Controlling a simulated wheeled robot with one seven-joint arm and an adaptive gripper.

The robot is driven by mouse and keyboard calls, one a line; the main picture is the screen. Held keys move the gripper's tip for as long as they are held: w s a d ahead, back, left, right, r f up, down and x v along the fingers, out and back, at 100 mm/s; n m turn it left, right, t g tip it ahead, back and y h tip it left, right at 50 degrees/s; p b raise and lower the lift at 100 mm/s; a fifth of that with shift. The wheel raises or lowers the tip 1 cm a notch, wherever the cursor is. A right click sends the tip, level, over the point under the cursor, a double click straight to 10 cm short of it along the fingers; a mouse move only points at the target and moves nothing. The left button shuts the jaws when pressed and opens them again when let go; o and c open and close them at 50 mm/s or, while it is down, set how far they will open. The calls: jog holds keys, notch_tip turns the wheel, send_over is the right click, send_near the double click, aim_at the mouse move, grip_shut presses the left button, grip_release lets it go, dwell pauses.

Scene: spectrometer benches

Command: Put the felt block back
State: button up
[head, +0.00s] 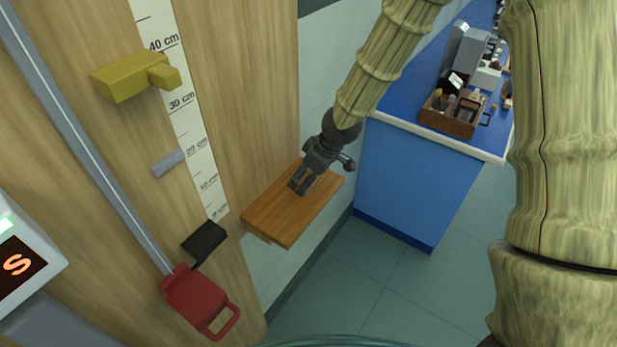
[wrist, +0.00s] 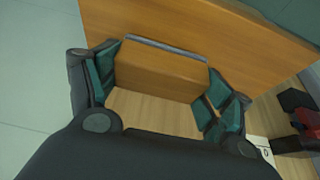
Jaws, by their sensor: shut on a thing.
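The felt block (wrist: 160,72) is a wooden block with a grey strip along one edge, seen in the wrist view between my fingers. My gripper (wrist: 163,84) is shut on it, with teal pads at its two sides. In the head view my gripper (head: 302,184) points down at an orange wooden shelf (head: 285,220) fixed by the wooden panel. The block cannot be made out there. The shelf's wood fills the area behind the block in the wrist view (wrist: 200,28). Whether the block touches the shelf I cannot tell.
The wooden panel (head: 235,60) carries a centimetre scale (head: 190,115), a yellow block (head: 130,78), a grey peg (head: 168,163), a black piece (head: 204,240) and a red handled piece (head: 195,297) on a rail. A blue bench (head: 415,185) with a wooden tray (head: 445,121) stands right.

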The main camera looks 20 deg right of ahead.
jog(key=shift+f, duration=0.75)
jog(key=o, duration=0.9)
jog(key=shift+r, duration=0.1)
jog(key=shift+b+v, duration=0.6)
jog(key=shift+v, duration=5.3)
